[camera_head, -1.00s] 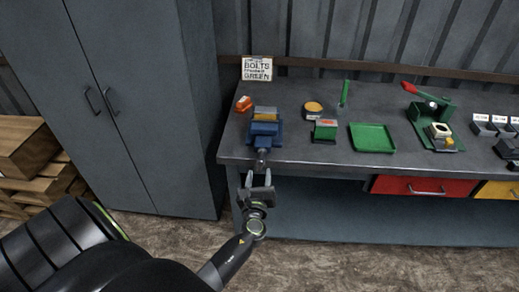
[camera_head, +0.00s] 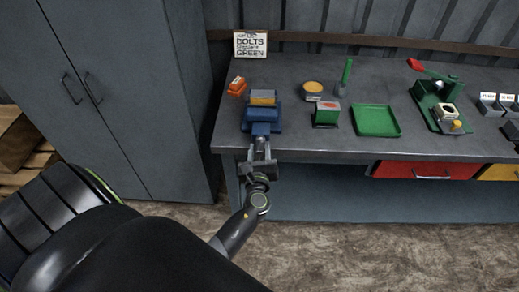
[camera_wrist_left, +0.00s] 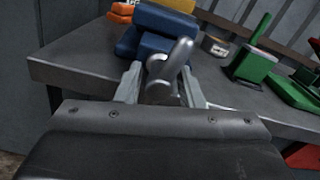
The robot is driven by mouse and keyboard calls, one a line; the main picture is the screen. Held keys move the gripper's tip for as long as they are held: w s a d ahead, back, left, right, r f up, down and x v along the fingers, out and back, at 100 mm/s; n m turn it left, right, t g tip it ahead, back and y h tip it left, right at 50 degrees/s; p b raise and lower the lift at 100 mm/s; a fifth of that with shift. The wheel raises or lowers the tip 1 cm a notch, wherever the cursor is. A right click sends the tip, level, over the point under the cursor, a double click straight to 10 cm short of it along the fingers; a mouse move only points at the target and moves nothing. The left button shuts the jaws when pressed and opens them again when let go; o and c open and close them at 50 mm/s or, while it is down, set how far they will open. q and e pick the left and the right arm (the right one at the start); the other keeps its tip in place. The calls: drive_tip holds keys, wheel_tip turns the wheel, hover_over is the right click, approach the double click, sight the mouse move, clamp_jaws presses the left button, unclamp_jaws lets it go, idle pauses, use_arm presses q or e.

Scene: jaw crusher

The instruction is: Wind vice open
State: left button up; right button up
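The blue vice (camera_head: 262,116) sits at the left front of the workbench, with a yellowish block (camera_head: 263,97) in its jaws. It also shows in the left wrist view (camera_wrist_left: 150,42). Its grey screw and handle (camera_wrist_left: 177,55) point out over the bench's front edge. My left gripper (camera_head: 260,151) is at the handle in front of the vice. In the left wrist view my left gripper (camera_wrist_left: 160,88) has its fingers apart, one on each side of the handle. I see a gap beside the handle; contact is unclear. My right gripper is not in view.
The workbench (camera_head: 310,145) also holds an orange object (camera_head: 237,86), a green-and-red box (camera_head: 326,115), a green tray (camera_head: 376,121) and a green press with a red lever (camera_head: 440,106). A grey cabinet (camera_head: 130,100) stands close on the left. A sign (camera_head: 250,44) stands behind the vice.

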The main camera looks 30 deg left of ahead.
use_arm(q)
clamp_jaws()
drive_tip(key=n+b, duration=0.2)
drive_tip(key=shift+f+n+b, duration=0.15)
drive_tip(key=shift+n+b, duration=0.2)
drive_tip(key=shift+n, duration=0.05)
drive_tip(key=n+b, duration=0.3)
drive_tip(key=n, duration=0.1)
drive_tip(key=shift+a, duration=0.1)
drive_tip(key=n+b, duration=0.5)
drive_tip(key=n, duration=0.1)
drive_tip(key=shift+n, duration=0.4)
drive_tip(key=n+b, duration=0.3)
drive_tip(key=n, duration=0.1)
drive_tip(key=shift+n, duration=0.4)
